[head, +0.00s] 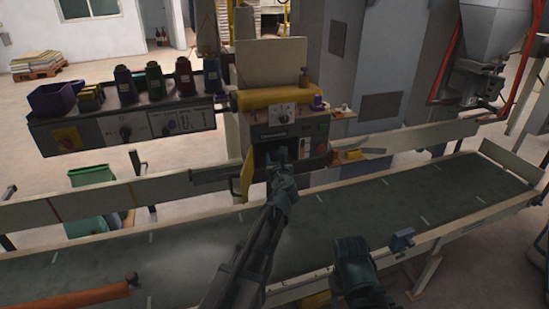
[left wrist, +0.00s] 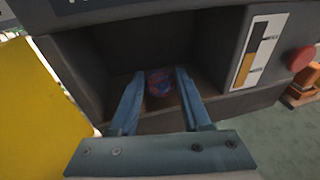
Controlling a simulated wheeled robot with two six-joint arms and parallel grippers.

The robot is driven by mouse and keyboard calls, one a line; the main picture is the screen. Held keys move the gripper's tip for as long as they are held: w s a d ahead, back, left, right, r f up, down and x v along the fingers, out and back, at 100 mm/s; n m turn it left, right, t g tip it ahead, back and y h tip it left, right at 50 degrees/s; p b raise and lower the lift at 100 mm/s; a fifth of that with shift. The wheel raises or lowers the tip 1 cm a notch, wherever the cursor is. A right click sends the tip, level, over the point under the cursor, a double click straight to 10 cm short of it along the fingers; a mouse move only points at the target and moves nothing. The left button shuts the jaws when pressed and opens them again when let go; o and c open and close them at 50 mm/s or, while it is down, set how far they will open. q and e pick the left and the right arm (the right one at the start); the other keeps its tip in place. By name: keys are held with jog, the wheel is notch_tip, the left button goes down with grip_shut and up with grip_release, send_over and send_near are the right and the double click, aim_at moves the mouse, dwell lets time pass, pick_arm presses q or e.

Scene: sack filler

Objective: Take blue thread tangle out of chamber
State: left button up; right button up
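The chamber (left wrist: 118,48) is a dark open box in the front of the grey sewing machine head (head: 290,130). In the left wrist view a small round tangle (left wrist: 159,82), blue with reddish strands, lies on the chamber floor. My left gripper (left wrist: 157,92) is open, its two blue fingers reaching into the chamber on either side of the tangle. I cannot tell whether they touch it. In the head view my left gripper (head: 279,160) covers the chamber, and the tangle is hidden. My right gripper (head: 352,250) is low over the conveyor, and its fingers do not show clearly.
A yellow door (left wrist: 35,95) hangs open left of the chamber. A shelf (head: 130,112) with several thread cones stands at the left. The green conveyor belt (head: 430,195) runs below, mostly clear. An orange roller (head: 70,300) lies at the lower left.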

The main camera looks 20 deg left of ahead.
pick_arm(q)
grip_shut()
jog(key=shift+r, duration=0.2)
pick_arm(e)
jog(key=shift+r, duration=0.25)
